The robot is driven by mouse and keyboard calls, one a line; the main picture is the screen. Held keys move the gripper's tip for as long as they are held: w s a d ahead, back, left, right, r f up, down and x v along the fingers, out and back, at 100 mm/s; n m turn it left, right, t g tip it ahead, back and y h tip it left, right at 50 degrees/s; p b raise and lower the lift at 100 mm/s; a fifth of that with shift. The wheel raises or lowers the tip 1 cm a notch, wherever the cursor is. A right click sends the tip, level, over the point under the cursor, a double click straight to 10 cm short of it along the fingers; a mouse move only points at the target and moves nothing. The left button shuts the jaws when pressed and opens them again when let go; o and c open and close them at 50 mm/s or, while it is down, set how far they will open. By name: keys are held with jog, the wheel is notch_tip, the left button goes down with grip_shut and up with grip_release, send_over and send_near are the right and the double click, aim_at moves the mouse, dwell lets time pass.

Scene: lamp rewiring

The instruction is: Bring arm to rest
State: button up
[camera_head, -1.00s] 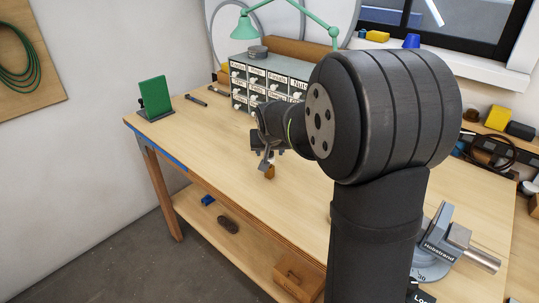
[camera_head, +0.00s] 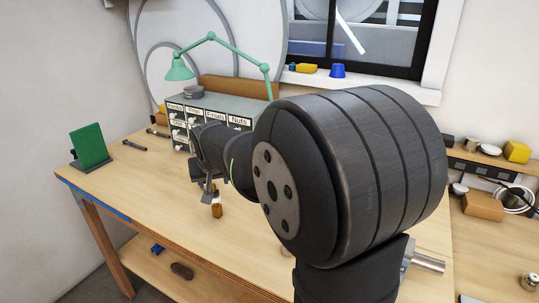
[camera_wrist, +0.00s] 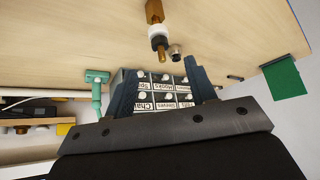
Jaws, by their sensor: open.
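My gripper (camera_head: 208,194) is above the middle of the workbench (camera_head: 150,195), in front of the drawer cabinet (camera_head: 208,118). In the wrist view my gripper (camera_wrist: 160,70) has its two dark fingers apart, with nothing between them. A brass part (camera_head: 216,211) stands on the bench just below the gripper in the head view. The wrist view shows a brass piece (camera_wrist: 154,12) with a white and dark part by it and a small metal cylinder (camera_wrist: 175,52) beside it, beyond the fingertips. My big dark arm joint hides much of the bench's right side in the head view.
A green lamp (camera_head: 225,44) rises behind the labelled drawer cabinet. A green panel on a stand (camera_head: 89,147) is at the bench's left end, with dark pen-like tools (camera_head: 133,144) near it. A cardboard box (camera_head: 484,205) lies at the right. The bench's front left is clear.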

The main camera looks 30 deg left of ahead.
aim_at(214, 186)
jog(key=x, duration=1.1)
jog(key=shift+w+a+f, duration=0.1)
jog(key=shift+w+f, duration=0.05)
jog(key=shift+f, duration=0.15)
jog(key=shift+r, duration=1.15)
jog(key=shift+f, duration=0.1)
